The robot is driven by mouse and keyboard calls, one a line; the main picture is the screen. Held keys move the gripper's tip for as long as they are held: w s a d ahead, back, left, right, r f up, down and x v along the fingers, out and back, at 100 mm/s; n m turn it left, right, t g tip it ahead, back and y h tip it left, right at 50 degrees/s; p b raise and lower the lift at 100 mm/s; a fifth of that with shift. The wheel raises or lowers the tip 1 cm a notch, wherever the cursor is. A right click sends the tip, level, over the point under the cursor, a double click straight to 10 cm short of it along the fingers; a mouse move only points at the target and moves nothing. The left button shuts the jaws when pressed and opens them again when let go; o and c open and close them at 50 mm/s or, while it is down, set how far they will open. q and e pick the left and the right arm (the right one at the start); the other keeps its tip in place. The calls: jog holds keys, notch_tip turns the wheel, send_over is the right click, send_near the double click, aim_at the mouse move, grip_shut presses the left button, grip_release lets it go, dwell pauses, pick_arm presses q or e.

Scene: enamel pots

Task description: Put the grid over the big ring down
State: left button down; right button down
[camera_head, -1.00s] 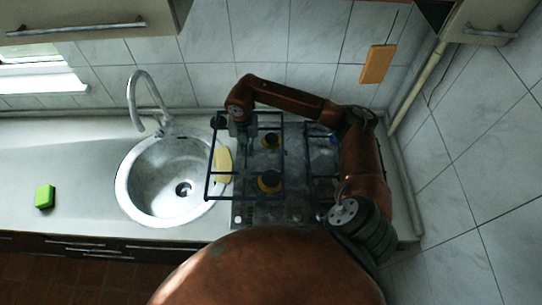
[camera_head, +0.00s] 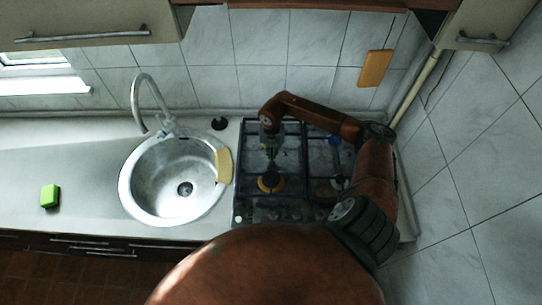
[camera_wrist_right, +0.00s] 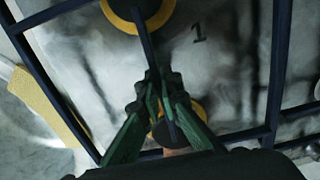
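The dark blue wire grid (camera_head: 242,165) is over the left half of the stove, roughly flat and lined up with it. I cannot tell whether it touches the stove top. A yellow-rimmed ring (camera_head: 270,183), the larger-looking one, shows through it at the front left. My right gripper (camera_head: 270,155) is above the grid, pointing down. In the right wrist view its green fingers (camera_wrist_right: 160,85) are closed around a middle bar of the grid (camera_wrist_right: 147,42). Two yellow-rimmed rings show below the grid there, one at the top (camera_wrist_right: 160,18), one partly behind the fingers. My left gripper is out of view.
The sink (camera_head: 135,205) with its tap (camera_head: 140,100) is left of the stove. A yellow cloth-like piece (camera_head: 224,166) lies between sink and stove. A dark round object (camera_head: 219,123) stands behind. A green sponge (camera_head: 50,196) lies far left. A second grid (camera_head: 312,180) covers the stove's right half.

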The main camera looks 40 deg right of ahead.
jog(key=shift+w+a+f, duration=0.1)
jog(key=shift+f, duration=0.75)
jog(key=shift+f, duration=0.2)
jog(key=c, duration=2.2)
grip_release()
jog(key=shift+o, duration=0.2)
jog(key=shift+r, duration=0.25)
notch_tip(320, 180, up, 12)
jog(key=shift+f+b, duration=0.15)
jog(key=shift+b, duration=0.65)
